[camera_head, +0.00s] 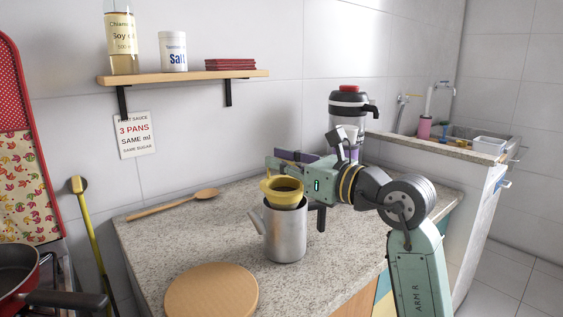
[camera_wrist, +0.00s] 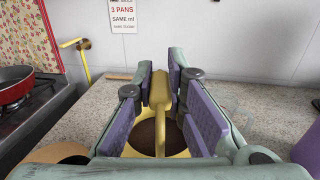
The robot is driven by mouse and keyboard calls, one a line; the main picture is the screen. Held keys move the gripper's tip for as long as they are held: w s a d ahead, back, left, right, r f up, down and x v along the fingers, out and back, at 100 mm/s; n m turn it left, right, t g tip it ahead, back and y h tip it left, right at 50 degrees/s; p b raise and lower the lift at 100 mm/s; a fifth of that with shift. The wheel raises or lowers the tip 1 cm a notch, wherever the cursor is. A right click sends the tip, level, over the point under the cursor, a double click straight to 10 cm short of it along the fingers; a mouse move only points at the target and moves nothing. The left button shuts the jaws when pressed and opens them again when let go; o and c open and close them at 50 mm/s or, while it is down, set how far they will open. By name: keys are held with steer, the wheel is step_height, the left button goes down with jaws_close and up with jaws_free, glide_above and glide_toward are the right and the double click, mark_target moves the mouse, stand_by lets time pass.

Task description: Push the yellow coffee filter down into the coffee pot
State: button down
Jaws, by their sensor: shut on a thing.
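The yellow coffee filter (camera_head: 283,190) sits in the mouth of the silver coffee pot (camera_head: 285,236), with its rim and upper part above the pot's edge. Dark brown contents show inside the filter. The pot stands upright on the counter, spout to the left and dark handle to the right. My gripper (camera_head: 280,160) reaches in from the right at the filter's level. In the wrist view, my gripper (camera_wrist: 160,88) is shut on an upright yellow part of the filter (camera_wrist: 155,115), between its purple pads. The pot's body is hidden there.
A round wooden board (camera_head: 211,290) lies in front of the pot. A wooden spoon (camera_head: 175,204) lies behind it on the speckled counter (camera_head: 175,240). A black-and-clear appliance with a red top (camera_head: 349,103) stands behind my arm. A red pan (camera_head: 18,272) is at far left.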

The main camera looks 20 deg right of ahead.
steer(key=shift+f+b, duration=1.3)
steer(key=shift+f, duration=0.15)
stand_by(0.6)
steer(key=c, duration=1.5)
jaws_free()
steer(key=shift+r, duration=0.1)
steer(key=shift+c, duration=0.2)
steer(key=shift+o, duration=0.5)
steer(key=o, duration=0.5)
steer(key=shift+c, duration=0.2)
steer(key=shift+r, duration=0.1)
steer(key=shift+r+p, duration=2.15)
steer(key=shift+r, duration=1.3)
steer(key=shift+s+f, duration=0.1)
steer(key=shift+f, duration=0.05)
